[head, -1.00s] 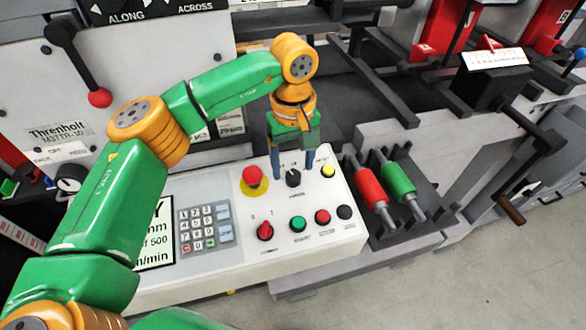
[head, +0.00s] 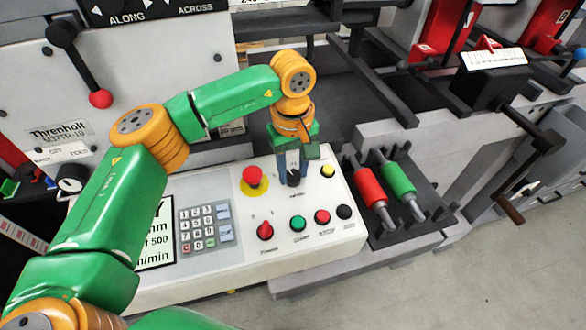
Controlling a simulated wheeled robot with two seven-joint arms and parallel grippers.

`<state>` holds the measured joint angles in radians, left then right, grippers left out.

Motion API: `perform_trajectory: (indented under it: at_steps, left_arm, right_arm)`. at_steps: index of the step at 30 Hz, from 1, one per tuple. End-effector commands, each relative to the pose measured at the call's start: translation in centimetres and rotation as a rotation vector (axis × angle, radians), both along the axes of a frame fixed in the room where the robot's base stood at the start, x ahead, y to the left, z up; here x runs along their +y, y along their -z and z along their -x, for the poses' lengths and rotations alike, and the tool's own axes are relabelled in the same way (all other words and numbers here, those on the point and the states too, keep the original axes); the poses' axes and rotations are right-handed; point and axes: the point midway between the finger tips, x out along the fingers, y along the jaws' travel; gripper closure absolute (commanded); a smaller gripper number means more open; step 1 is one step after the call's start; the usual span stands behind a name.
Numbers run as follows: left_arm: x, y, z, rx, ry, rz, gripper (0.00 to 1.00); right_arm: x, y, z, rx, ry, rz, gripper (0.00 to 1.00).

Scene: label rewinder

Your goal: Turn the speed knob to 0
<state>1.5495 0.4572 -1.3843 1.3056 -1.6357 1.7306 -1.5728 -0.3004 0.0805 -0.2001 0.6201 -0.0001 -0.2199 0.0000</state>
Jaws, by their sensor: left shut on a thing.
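The speed knob (head: 293,179) is a small black knob on the white control panel (head: 265,205), between the red emergency button and the yellow button. My left gripper (head: 293,174) points down over it, its blue-grey fingers shut on the knob from both sides. The fingers and gripper body hide part of the knob, and its pointer and scale are too small to read. My right gripper is not in view.
A red emergency button (head: 252,177) on a yellow base is just left of the gripper. A yellow button (head: 328,171) is close on the right. A red rotary switch (head: 265,230), green button (head: 298,223) and keypad (head: 204,229) lie nearer the front.

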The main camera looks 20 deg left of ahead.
Motion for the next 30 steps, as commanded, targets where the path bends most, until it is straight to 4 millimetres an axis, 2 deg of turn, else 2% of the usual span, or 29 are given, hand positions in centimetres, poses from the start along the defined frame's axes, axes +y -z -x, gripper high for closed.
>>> perform_trajectory:
  at_steps: [18,30]
  left_arm:
    - [0.1,0.2,0.1,-0.039,-0.441,0.057,1.0]
    - [0.2,0.0,0.1,-0.055,-0.632,0.08,1.0]
  right_arm:
    - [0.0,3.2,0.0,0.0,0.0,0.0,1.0]
    - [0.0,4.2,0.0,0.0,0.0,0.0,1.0]
